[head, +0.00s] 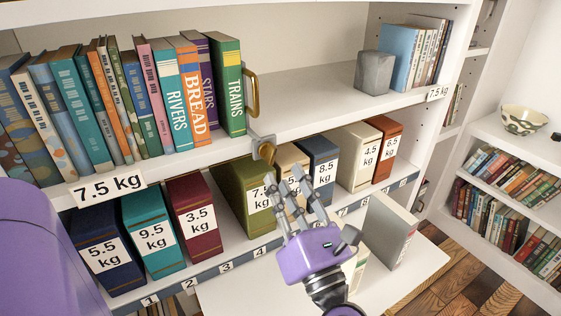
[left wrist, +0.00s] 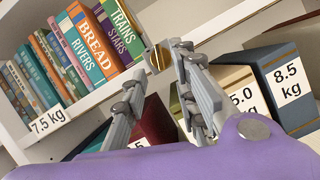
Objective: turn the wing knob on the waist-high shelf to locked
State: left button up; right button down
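The brass wing knob (head: 266,151) sits on a small grey plate at the front edge of the upper shelf, below the green TRAINS book. It also shows in the left wrist view (left wrist: 154,58), between and beyond the fingertips. Its lettering and setting cannot be read. My left gripper (head: 291,178), with a purple body and grey fingers, is in front of the lower shelf, its tips just below and right of the knob. In the left wrist view its fingers (left wrist: 157,70) are spread with nothing held. Contact with the knob is not visible. My right gripper is not in view.
A brass loop handle (head: 253,92) stands beside the TRAINS book (head: 229,85). Weight-labelled binders, such as the olive one (head: 241,195), fill the lower shelf behind my gripper. A grey block (head: 373,73) is on the upper shelf, whose middle is clear.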

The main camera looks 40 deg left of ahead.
aim_at(273, 160)
pick_arm(q)
jog(key=p+x, duration=0.1)
jog(key=x, duration=0.4)
jog(key=shift+w+a+r, duration=0.15)
jog(key=shift+w+a, duration=0.05)
jog(key=shift+a, duration=0.1)
grip_shut()
